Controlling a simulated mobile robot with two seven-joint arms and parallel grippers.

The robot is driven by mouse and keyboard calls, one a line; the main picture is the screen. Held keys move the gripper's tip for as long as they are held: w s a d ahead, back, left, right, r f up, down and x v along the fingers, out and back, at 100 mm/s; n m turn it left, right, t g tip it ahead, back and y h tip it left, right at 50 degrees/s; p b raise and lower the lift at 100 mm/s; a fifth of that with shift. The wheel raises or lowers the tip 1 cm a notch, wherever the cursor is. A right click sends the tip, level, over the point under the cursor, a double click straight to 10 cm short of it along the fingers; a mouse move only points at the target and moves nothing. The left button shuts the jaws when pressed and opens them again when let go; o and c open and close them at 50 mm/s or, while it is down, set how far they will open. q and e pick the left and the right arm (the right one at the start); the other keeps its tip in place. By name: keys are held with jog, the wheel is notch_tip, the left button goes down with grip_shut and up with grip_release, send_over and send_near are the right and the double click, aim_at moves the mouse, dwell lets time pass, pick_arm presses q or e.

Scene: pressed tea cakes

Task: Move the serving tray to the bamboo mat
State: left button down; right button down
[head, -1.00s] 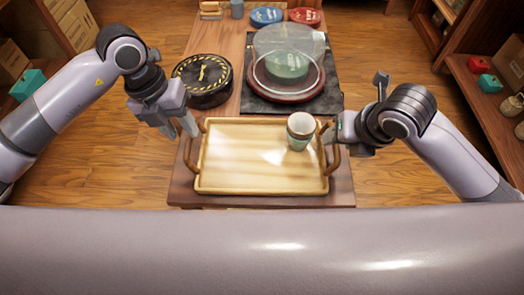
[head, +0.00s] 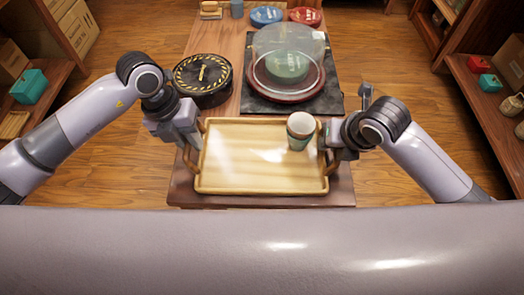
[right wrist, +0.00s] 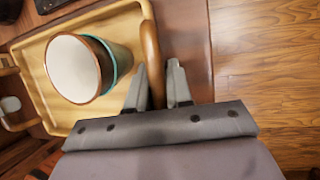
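The serving tray (head: 225,180), pale wood with a brown loop handle at each end, lies on the near end of the table. My right gripper (head: 328,140) is at the right handle. In the right wrist view its fingers (right wrist: 157,75) are apart, either side of the handle (right wrist: 150,45). I cannot make out a bamboo mat.
Behind the tray, a clear dome (head: 310,55) covers a green tea cake on a dark red plate, on a black slab (head: 332,103). A round black piece with yellow markings (head: 203,78) is at left. Blue (head: 266,16) and red (head: 305,16) round pieces lie farther back. Shelves flank the floor.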

pick_arm(q)
jog(key=shift+r, duration=0.2)
pick_arm(e)
jog(key=shift+r, duration=0.25)
